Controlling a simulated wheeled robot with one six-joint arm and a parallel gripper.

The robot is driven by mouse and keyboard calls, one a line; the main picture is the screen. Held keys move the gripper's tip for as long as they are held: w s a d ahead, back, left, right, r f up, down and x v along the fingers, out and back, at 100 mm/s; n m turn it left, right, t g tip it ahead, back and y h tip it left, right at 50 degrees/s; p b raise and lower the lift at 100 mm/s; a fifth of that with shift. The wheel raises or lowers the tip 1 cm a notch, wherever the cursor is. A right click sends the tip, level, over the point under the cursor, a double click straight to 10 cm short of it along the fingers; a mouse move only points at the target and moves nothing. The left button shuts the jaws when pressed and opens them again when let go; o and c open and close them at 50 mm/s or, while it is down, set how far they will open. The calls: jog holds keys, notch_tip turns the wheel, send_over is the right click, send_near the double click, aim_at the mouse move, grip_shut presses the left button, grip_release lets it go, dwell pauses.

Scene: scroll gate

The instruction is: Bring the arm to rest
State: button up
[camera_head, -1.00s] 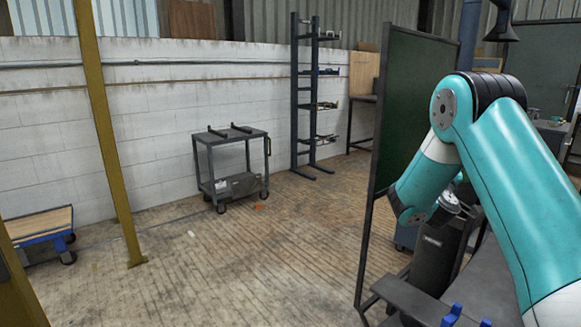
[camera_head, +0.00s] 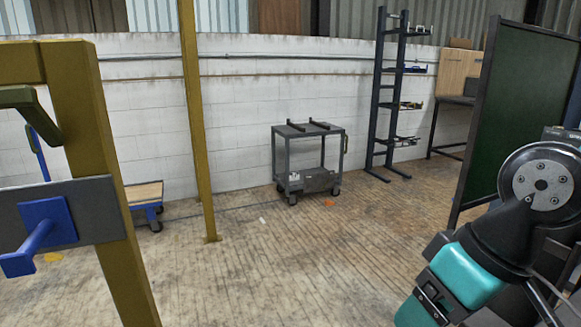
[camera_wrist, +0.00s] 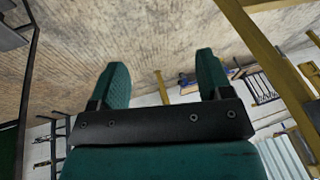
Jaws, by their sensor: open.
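My teal and black arm (camera_head: 470,262) is folded at the lower right of the head view; my gripper's fingers do not show clearly there. In the wrist view my gripper (camera_wrist: 162,82) has two teal fingers set wide apart, with nothing between them. Beyond them lies the wooden floor, and the picture appears upside down, with the wall toward the bottom.
A yellow frame with a grey plate (camera_head: 95,212) and blue handle (camera_head: 38,240) stands close at left. A yellow post (camera_head: 197,130), grey cart (camera_head: 308,160), dark rack (camera_head: 388,100) and green panel (camera_head: 515,105) stand farther back.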

jog(key=s+a+n+g, duration=0.1)
jog(key=s, duration=0.4)
notch_tip(320, 180, up, 13)
jog(key=p, duration=1.2)
jog(key=shift+a+r+g+p, duration=0.2)
jog(key=shift+a+g+p, duration=0.05)
jog(key=shift+g+p, duration=0.1)
